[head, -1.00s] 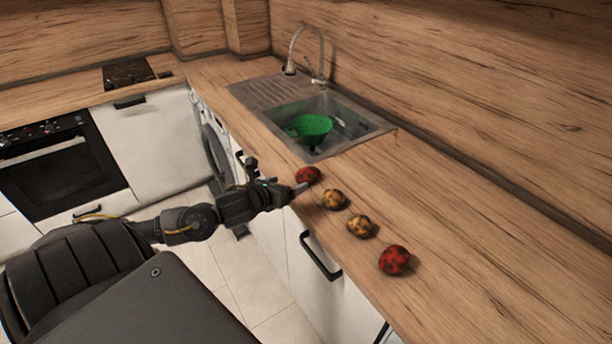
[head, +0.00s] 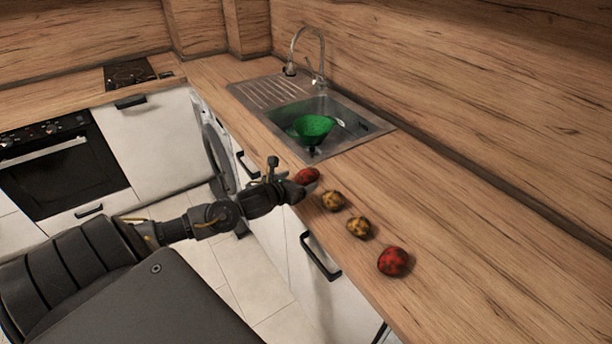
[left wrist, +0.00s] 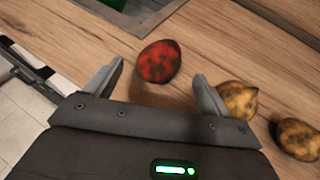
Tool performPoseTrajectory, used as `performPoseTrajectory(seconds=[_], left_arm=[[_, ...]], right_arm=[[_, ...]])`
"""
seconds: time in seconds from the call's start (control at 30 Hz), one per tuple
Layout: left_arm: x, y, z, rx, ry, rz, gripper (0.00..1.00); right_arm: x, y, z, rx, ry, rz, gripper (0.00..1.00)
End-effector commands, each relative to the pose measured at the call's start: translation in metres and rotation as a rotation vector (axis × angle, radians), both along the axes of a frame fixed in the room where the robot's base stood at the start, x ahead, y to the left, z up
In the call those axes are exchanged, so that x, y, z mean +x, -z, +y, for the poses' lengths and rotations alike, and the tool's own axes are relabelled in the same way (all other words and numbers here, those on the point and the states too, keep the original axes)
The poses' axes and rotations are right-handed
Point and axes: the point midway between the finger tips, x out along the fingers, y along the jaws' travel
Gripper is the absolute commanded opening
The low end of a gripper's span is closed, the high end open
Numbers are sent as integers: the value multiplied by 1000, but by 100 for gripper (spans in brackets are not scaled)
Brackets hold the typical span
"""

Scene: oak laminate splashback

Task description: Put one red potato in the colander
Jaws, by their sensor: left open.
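A red potato (head: 307,175) lies on the counter near its front edge, below the sink. A second red potato (head: 393,261) lies at the near end of the row. The green colander (head: 313,127) sits in the sink basin. My left gripper (head: 300,186) is at the far red potato. In the left wrist view its open fingers (left wrist: 158,82) point at that potato (left wrist: 158,61), which lies just beyond and between the fingertips, apparently untouched. My right gripper does not show.
Two yellow potatoes (head: 333,201) (head: 359,227) lie between the red ones; one shows close beside the right finger in the left wrist view (left wrist: 238,100). The sink (head: 375,127) has a tall faucet (head: 322,58) behind it. The counter at right is clear.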

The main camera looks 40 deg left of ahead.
Motion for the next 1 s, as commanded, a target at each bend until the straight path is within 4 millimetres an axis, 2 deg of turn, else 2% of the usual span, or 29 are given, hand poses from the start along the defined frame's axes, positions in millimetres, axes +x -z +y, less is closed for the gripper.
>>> performPoseTrajectory(seconds=[0.2, 0.3, 0.63, 1.0], left_arm=[[27, 9, 3, -3, -4, 1, 82], [37, 15, 5, -2, -3, 0, 82], [44, 20, 5, 0, 0, 0, 82], [43, 20, 6, 0, -1, 0, 35]], right_arm=[[0, -19, 0, 0, 0, 0, 36], [0, -20, 0, 0, 0, 0, 36], [0, -21, 0, 0, 0, 0, 36], [0, -21, 0, 0, 0, 0, 36]])
